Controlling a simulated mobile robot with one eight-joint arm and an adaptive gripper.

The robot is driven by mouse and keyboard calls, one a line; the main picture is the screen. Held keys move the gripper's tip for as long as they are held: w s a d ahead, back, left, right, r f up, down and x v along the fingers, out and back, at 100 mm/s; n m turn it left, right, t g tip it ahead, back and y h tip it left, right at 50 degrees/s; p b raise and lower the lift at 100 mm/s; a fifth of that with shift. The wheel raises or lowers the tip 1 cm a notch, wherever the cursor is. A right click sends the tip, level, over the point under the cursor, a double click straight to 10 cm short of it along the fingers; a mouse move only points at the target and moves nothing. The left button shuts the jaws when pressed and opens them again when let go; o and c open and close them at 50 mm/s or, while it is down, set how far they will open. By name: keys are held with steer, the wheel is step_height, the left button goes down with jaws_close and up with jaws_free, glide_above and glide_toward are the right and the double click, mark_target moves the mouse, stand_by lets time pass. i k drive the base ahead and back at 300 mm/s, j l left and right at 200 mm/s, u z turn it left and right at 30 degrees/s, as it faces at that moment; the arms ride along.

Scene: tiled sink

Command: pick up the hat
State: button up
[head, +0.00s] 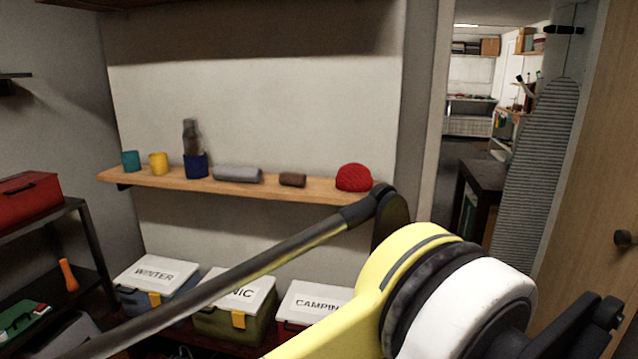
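A red knitted hat (353,178), rounded like a dome, rests near the right end of a wooden wall shelf (262,189) in the head view. My yellow, white and black arm fills the lower right foreground, with a dark link reaching up to just right of the shelf's end.
The shelf also holds a brown roll (292,180), a grey roll (238,174), a dark blue cup (196,166) with a bottle, a yellow cup (158,163) and a teal cup (130,161). Labelled bins (157,275) stand below. A doorway opens at right, beside an ironing board (540,160).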

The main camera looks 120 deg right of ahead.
mark_target(352, 177)
steer(key=z, duration=3.95)
